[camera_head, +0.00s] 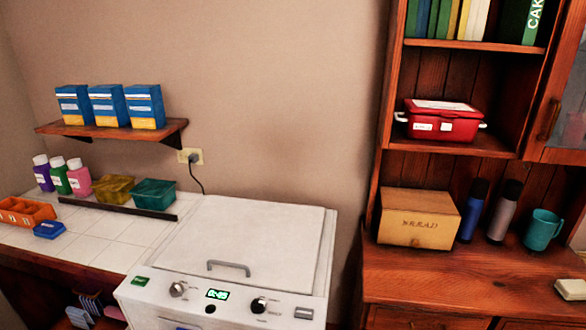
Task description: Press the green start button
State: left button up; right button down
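A white top-lidded machine (240,235) stands against the wall in the lower middle. On the left end of its front panel is a small green button (140,281). A knob (178,289) is to the right of the button. Further right are a lit green display (217,294) that seems to read 0:45, a dark knob (258,305) and a grey switch or button (304,313). The lid is down, with a grey handle (229,267) on it. Neither of my grippers is in view.
A tiled counter (105,235) adjoins the machine on the left, holding bottles, bins and an orange tray (26,211). A shelf (105,131) with blue boxes hangs above. A wooden hutch (480,270) stands on the right. Nothing blocks the view of the front panel.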

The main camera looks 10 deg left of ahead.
aim_at(141, 281)
jog(key=u, duration=1.25)
